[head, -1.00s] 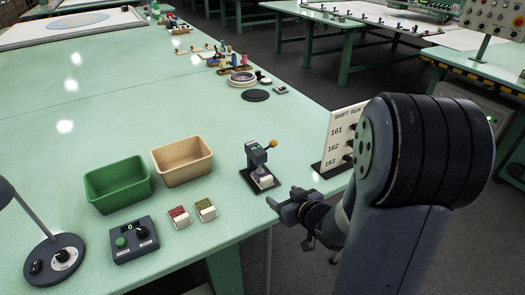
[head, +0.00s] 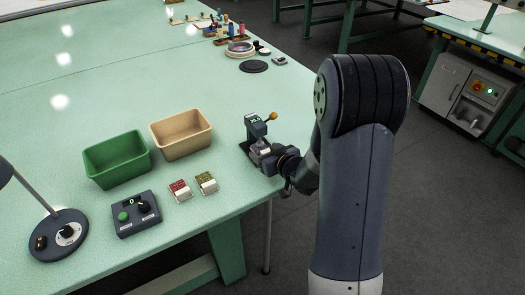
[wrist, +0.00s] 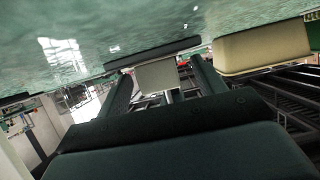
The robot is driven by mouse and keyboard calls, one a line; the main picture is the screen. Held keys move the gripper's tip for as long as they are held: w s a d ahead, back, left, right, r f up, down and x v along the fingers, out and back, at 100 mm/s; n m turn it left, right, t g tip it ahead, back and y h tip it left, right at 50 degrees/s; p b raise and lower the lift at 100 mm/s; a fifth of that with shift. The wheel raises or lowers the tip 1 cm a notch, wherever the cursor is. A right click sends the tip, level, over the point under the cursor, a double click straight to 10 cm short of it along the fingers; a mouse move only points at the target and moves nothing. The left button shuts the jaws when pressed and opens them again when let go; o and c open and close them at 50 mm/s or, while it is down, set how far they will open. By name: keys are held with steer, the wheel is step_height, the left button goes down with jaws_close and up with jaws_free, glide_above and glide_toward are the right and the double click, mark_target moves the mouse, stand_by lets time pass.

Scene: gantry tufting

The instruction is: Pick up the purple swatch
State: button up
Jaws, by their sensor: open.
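A small dark press with an orange-knobbed lever (head: 258,128) stands near the table's right edge. A small patch of purple (head: 257,149) shows low in it, which looks like the purple swatch; my gripper hides much of it. My gripper (head: 265,157) is at the press's front, fingers toward it. In the wrist view, a pale grey-white block (wrist: 157,75) lies between the two spread fingers, under a dark plate (wrist: 153,52). Gaps show beside the block, and the fingers do not look closed on it. No purple is clear in that view.
A red swatch (head: 180,190) and an olive-green swatch (head: 206,182) lie on white blocks to the left. Behind them are a green bin (head: 117,160) and a tan bin (head: 181,135). A dark control box (head: 136,213) stands left.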

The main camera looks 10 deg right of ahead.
steer(key=shift+w+a+f, duration=0.1)
steer(key=shift+w+f, duration=0.1)
steer(key=shift+w, duration=0.2)
steer(key=c, duration=1)
steer(key=shift+c, duration=0.2)
steer(key=shift+a+r, duration=0.1)
steer(key=shift+r, duration=0.05)
